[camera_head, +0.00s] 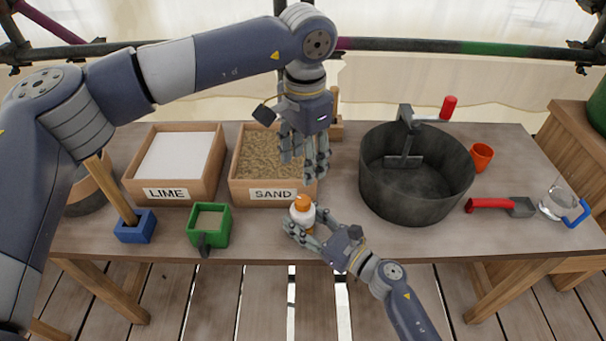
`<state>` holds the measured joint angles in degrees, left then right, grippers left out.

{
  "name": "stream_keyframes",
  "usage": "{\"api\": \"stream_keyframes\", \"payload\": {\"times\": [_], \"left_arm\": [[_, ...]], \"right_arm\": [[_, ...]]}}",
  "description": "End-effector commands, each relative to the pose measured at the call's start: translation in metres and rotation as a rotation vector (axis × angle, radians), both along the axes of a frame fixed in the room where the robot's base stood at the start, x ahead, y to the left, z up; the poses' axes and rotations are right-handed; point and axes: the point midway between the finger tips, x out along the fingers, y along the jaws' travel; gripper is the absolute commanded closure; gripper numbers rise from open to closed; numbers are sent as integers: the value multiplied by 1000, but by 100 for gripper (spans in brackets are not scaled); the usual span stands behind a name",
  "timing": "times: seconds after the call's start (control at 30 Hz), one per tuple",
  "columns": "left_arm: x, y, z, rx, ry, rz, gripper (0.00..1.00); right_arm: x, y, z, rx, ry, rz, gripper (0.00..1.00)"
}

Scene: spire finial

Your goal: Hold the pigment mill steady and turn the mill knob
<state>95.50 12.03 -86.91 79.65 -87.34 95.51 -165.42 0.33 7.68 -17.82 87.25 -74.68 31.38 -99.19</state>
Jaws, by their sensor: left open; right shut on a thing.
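The pigment mill (302,222) is a small white body with an orange mill knob (302,202) on top. It stands upright near the front edge of the table, in front of the sand box. My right gripper (297,228) is shut on the mill's white body from the front and hides part of it. My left gripper (306,180) is open above and just behind the knob, pointing down. Its fingers overlap the sand box in the picture. I see no contact between it and the knob.
Behind are a lime box (128,186) and a sand box (238,198). A green scoop box (222,230) and blue-headed mallet (134,228) are left.

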Motion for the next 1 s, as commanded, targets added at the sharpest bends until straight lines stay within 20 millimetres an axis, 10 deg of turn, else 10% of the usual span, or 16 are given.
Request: {"api": "stream_keyframes", "payload": {"times": [1.0], "left_arm": [[1,-2,2,-40,-34,1833,51]], "right_arm": [[0,0,0,-1,1,-1,81]]}}
